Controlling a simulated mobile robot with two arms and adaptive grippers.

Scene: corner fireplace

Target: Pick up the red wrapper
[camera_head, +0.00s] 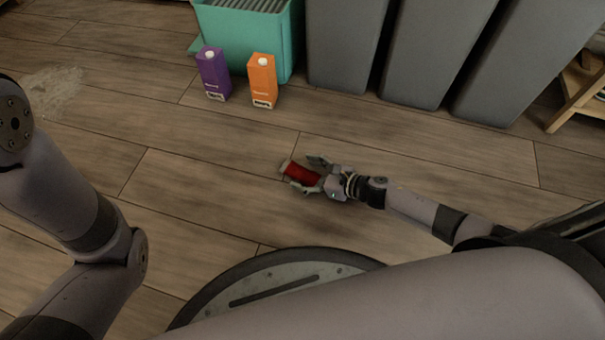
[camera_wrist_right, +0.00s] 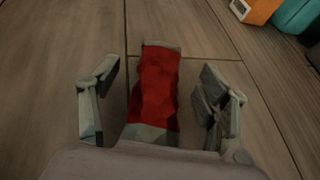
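The red wrapper (camera_head: 302,173) lies on the wooden floor in the middle of the head view, red with pale ends. My right gripper (camera_head: 302,176) reaches it from the right, with its fingers on either side of it. In the right wrist view the red wrapper (camera_wrist_right: 155,88) stands between the two fingers of my right gripper (camera_wrist_right: 157,98). The fingers are spread, with a gap on both sides of the wrapper, so the gripper is open. My left arm shows at the left of the head view, but its gripper is out of the picture.
A purple carton (camera_head: 214,75) and an orange carton (camera_head: 262,80) stand on the floor before a teal bin (camera_head: 242,38). Several grey bins (camera_head: 427,55) stand to their right. A wooden stand (camera_head: 578,92) is at the right edge. The floor around the wrapper is clear.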

